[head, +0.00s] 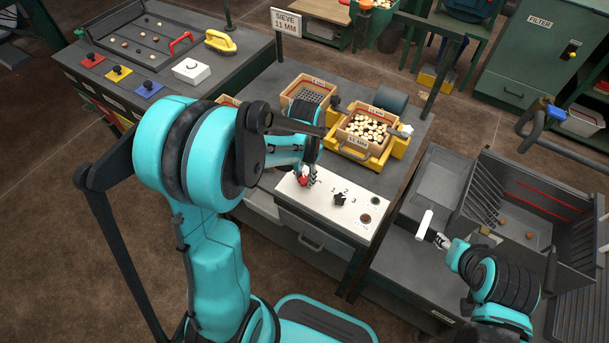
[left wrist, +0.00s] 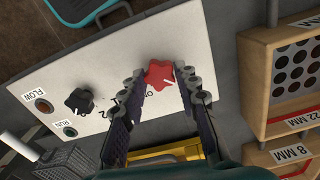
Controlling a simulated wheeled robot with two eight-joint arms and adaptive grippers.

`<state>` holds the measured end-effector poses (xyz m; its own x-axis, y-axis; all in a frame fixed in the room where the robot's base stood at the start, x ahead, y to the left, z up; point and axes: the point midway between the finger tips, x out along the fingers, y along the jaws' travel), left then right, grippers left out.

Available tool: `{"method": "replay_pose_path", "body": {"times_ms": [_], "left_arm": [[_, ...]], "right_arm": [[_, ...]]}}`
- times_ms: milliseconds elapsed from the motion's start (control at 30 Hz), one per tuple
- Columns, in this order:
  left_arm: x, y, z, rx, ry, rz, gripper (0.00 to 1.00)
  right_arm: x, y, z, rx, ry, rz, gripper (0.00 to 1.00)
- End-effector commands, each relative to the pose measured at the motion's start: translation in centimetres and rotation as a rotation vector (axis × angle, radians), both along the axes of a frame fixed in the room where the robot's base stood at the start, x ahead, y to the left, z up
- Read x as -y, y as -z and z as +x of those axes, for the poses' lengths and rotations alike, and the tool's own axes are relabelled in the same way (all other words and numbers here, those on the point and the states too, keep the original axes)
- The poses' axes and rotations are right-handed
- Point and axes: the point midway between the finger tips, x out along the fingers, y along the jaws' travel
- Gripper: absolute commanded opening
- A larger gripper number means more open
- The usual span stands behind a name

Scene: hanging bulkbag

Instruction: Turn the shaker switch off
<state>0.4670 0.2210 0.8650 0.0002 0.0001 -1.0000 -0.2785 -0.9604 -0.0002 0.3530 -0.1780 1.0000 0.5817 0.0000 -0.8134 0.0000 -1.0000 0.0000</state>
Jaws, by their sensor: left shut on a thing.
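The shaker switch, a red star-shaped knob (head: 304,181), sits on the white control panel (head: 322,209) at the front of the middle bench. In the left wrist view the red knob (left wrist: 160,75) lies between the fingertips of my left gripper (left wrist: 160,79), which is shut on it. A white mark shows on the knob; the lettering beside it is partly hidden by a finger. In the head view my left gripper (head: 309,172) comes down on the knob from above. My right gripper (head: 436,239) is at the lower right, by a white handle-like piece; its fingers are unclear.
A black knob (left wrist: 79,101) and the FLOW (left wrist: 43,105) and RUN (left wrist: 70,131) lamps share the panel. Behind it, a wooden sieve tray (head: 367,131) of pale pieces sits in a yellow frame. A grey bin (head: 540,200) stands right, a bench with pads left.

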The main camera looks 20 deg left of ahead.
Motion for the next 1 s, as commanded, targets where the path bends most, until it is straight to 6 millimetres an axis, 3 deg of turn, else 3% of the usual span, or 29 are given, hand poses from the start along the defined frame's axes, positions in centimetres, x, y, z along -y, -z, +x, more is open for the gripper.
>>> {"method": "replay_pose_path", "body": {"times_ms": [300,333,400,767,1000], "left_arm": [[0.0,0.0,0.0,0.000,-0.002,0.000,0.02],[0.0,0.0,0.0,0.000,-0.002,0.000,0.36],[0.0,0.0,0.0,0.000,-0.002,0.000,0.52],[0.0,-0.4,0.0,0.000,-0.001,0.000,0.52],[0.0,-4.4,0.0,0.000,-0.001,0.000,0.52]], "right_arm": [[0.0,0.0,0.0,0.000,0.000,0.000,0.40],[0.0,0.0,0.0,0.000,0.000,0.000,0.40],[0.0,0.0,0.0,0.000,0.000,0.000,0.40],[0.0,0.0,0.0,0.000,0.000,0.000,0.40],[0.0,0.0,0.0,0.000,0.000,0.000,0.40]]}}
